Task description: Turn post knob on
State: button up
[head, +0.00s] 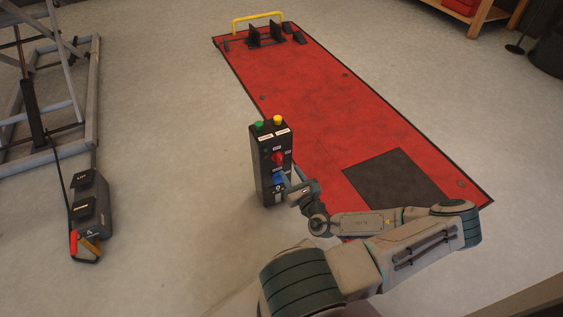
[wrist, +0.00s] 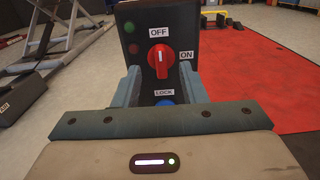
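The black control post (head: 259,160) stands upright beside the red lift platform, with a red knob (head: 278,158) on its face. In the wrist view the red knob (wrist: 161,60) has a white mark standing vertical, toward the OFF label (wrist: 158,33). The ON label (wrist: 186,55) is to its right. My gripper (head: 287,182) is in front of the post. In the wrist view my gripper (wrist: 160,74) is open, one finger at each side, just below the knob. The fingers appear empty; whether they touch the post I cannot tell.
A blue button (wrist: 165,102) is partly hidden below the LOCK label (wrist: 164,93). A grey lift frame (head: 95,95) and pedal box (head: 92,205) are left. Floor between is clear.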

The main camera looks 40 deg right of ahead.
aim_at(281, 157)
jog(key=b+x, duration=0.2)
jog(key=x, duration=0.6)
jog(key=shift+a, duration=0.1)
grip_shut()
